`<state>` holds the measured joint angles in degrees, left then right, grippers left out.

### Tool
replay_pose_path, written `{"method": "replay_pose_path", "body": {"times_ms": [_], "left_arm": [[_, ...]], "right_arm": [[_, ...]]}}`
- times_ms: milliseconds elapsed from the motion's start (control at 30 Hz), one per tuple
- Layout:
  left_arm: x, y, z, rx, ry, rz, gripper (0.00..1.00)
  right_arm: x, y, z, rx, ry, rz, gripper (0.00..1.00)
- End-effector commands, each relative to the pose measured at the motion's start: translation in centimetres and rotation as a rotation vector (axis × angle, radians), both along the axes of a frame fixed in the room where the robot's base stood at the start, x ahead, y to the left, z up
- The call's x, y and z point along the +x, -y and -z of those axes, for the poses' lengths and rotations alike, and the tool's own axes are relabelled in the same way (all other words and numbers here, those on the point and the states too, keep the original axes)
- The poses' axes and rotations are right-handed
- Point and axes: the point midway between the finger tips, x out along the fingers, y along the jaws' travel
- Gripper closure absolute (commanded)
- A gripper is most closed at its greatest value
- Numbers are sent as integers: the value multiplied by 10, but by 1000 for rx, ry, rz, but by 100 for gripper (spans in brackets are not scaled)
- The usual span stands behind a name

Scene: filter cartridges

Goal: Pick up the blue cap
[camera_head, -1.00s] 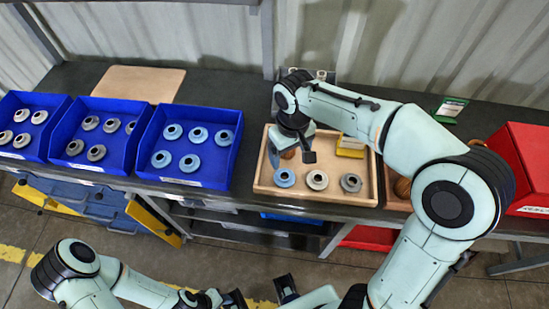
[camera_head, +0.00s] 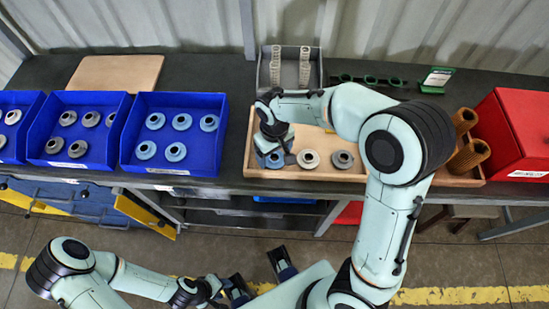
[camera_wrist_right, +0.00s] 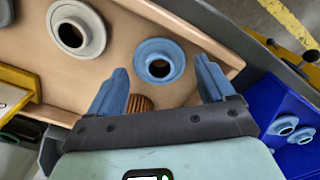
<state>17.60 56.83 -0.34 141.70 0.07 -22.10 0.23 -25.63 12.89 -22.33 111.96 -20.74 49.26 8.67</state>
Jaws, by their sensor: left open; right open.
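The blue cap (camera_head: 274,160) lies in the front left part of the wooden tray (camera_head: 405,177), partly hidden under my right gripper (camera_head: 275,144) in the head view. In the right wrist view the blue cap (camera_wrist_right: 150,68) lies flat, ring-shaped with a dark hole, seen between the two blue fingers of my right gripper (camera_wrist_right: 161,72). The fingers are spread and hold nothing; whether they reach down beside the cap I cannot tell. My left gripper (camera_head: 260,276) is open and empty in front of the bench, well away from the cap.
Beige (camera_head: 308,159) and grey (camera_head: 342,159) caps lie right of the blue one. A brown ribbed cartridge (camera_wrist_right: 141,103) shows near the fingers. Blue bins (camera_head: 208,147) with caps stand left. Brown cartridges (camera_head: 468,157) and a red box (camera_head: 515,125) are right.

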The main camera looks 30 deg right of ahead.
Motion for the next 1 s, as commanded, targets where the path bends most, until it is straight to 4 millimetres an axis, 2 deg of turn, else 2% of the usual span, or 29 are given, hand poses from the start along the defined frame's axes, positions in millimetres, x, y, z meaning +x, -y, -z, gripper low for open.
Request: {"method": "replay_pose_path", "body": {"times_ms": [100, 367, 467, 500, 867, 1000], "left_arm": [[-1, 0, 2, 0, -1, 0, 57], [-1, 0, 2, 0, -1, 0, 57], [-1, 0, 2, 0, -1, 0, 57], [-1, 0, 2, 0, -1, 0, 57], [-1, 0, 2, 0, -1, 0, 57], [0, 0, 1, 0, 0, 0, 57]], "right_arm": [[-1, 1, 14, -1, -3, 1, 17], [0, 1, 16, 0, 0, 1, 17], [0, 1, 16, 0, 1, 1, 47], [0, 1, 16, 0, 0, 1, 60], [0, 1, 15, 0, 1, 1, 60], [0, 1, 8, 0, 3, 1, 60]]}}
